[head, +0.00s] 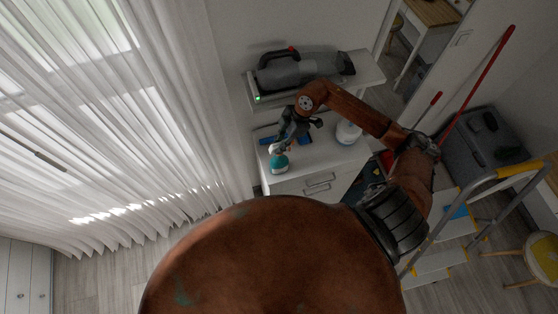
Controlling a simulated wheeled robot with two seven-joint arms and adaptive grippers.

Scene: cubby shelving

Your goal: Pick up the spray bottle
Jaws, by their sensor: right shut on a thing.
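The spray bottle (279,163) has a teal body and a pale top. It stands near the front left of the white cabinet top, below a wall shelf. My right gripper (279,145) reaches down from above and is shut on the upper part of the spray bottle. The fingers hide part of the bottle's top. I cannot tell whether the bottle's base touches the cabinet. My left gripper is not in view.
The white cabinet (315,158) also holds a white round container (348,132) and a flat blue item (299,141). A grey handheld vacuum (300,71) lies on the shelf (367,70) above. A stepladder (448,217) stands at right; curtains (150,110) hang at left.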

